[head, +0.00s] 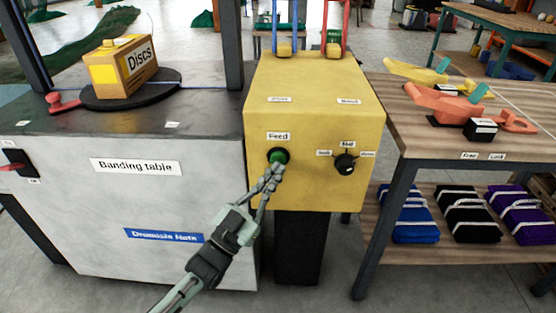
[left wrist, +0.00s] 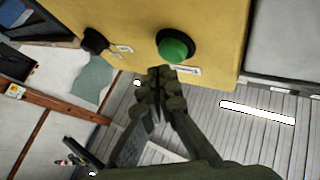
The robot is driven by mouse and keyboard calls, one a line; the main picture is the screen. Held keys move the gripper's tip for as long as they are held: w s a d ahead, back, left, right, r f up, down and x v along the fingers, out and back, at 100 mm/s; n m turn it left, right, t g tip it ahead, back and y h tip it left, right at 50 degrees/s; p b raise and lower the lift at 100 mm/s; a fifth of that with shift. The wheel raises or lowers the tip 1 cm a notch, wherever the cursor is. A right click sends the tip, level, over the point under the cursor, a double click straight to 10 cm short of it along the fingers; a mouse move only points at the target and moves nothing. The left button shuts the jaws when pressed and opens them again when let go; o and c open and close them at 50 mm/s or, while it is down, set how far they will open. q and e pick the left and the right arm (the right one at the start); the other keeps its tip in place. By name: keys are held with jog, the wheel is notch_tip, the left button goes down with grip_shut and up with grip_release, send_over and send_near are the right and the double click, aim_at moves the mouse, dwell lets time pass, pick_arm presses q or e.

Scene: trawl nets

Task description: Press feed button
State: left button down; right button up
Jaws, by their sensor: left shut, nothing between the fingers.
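The green feed button (head: 279,156) sits in a black ring on the front of the yellow control box (head: 318,100), under a label reading Feed. In the left wrist view the button (left wrist: 174,48) shows fully, just beyond the shut fingertips (left wrist: 161,72). I cannot tell whether the fingertips touch it. My right gripper is not in view.
A black selector knob (head: 345,164) is on the same face, right of the button. The grey banding table (head: 60,220) stands left, carrying a Discs box (head: 120,66). A wooden bench (head: 420,135) with tools stands right.

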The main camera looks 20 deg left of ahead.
pick_arm(q)
jog(key=s+p, duration=0.1)
jog(key=s, duration=0.1)
jog(key=s+d+p, duration=0.1)
jog(key=s, duration=0.1)
jog(key=shift+s+d, duration=0.2)
jog(key=shift+s, duration=0.2)
dwell(0.6)
